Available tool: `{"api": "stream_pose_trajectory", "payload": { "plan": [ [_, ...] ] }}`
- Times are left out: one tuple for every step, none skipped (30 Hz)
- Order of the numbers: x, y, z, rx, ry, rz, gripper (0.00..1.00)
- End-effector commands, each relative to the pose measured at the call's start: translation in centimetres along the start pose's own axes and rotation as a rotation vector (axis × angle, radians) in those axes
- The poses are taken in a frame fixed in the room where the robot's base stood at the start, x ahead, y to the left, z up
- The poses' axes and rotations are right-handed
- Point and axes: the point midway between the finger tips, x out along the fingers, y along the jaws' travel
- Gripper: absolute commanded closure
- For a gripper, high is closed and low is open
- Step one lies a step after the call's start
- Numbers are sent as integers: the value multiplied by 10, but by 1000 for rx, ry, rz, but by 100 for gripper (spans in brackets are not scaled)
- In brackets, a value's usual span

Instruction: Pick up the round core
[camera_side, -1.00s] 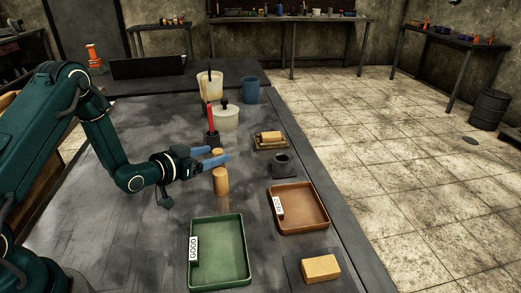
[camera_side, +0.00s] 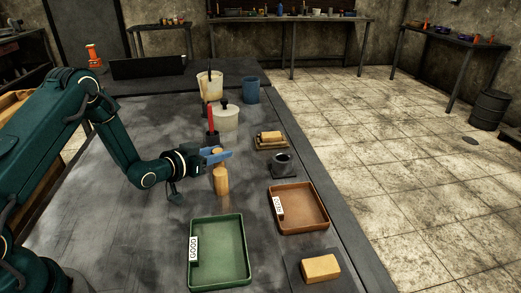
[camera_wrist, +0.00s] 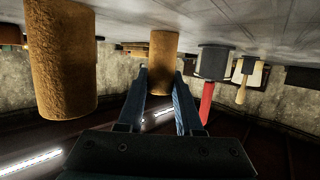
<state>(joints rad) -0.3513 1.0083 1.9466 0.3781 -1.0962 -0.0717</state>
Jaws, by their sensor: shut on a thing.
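Two tan, round, cylindrical cores stand on the grey bench in the side view. My gripper (camera_side: 222,156), with blue fingers, is shut on the farther round core (camera_side: 217,150); in the side view only its upper part clearly shows above the fingers. In the wrist view, which is upside down, this core (camera_wrist: 163,55) sits between my fingertips (camera_wrist: 161,85). I cannot tell whether its base is clear of the bench. The nearer core (camera_side: 221,183) stands upright just in front of the fingers. It looms large at the left of the wrist view (camera_wrist: 60,60).
A dark holder with a red-handled tool (camera_side: 211,120) stands close behind the held core. A dark cup-like block (camera_side: 283,165), brown tray (camera_side: 323,224) and green GOOD tray (camera_side: 247,245) lie right and front.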

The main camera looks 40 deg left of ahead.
Motion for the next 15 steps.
{"api": "stream_pose_trajectory", "payload": {
  "plan": [
    [0, 0, -1, 0, 1, 0, 100],
    [0, 0, -1, 0, 1, 0, 100],
    [0, 0, -2, 0, 1, 0, 100],
    [-1, 0, -3, 1, 1, 0, 100],
    [-1, 0, -4, 1, 2, 0, 100],
    [-2, 0, -6, 1, 3, 0, 100],
    [-2, 0, -8, 1, 3, 0, 100],
    [-3, 0, -10, 1, 3, 0, 100],
    [-4, 0, -14, 2, 4, 0, 100],
    [-5, 0, -16, 2, 4, 0, 100],
    [-6, 0, -19, 2, 3, 0, 100],
    [-7, 0, -24, 3, 6, 0, 100],
    [-8, 0, -28, 2, 6, 1, 100],
    [-9, 0, -32, 2, 6, 1, 100],
    [-11, 0, -38, 3, 7, 0, 100]
  ]
}}
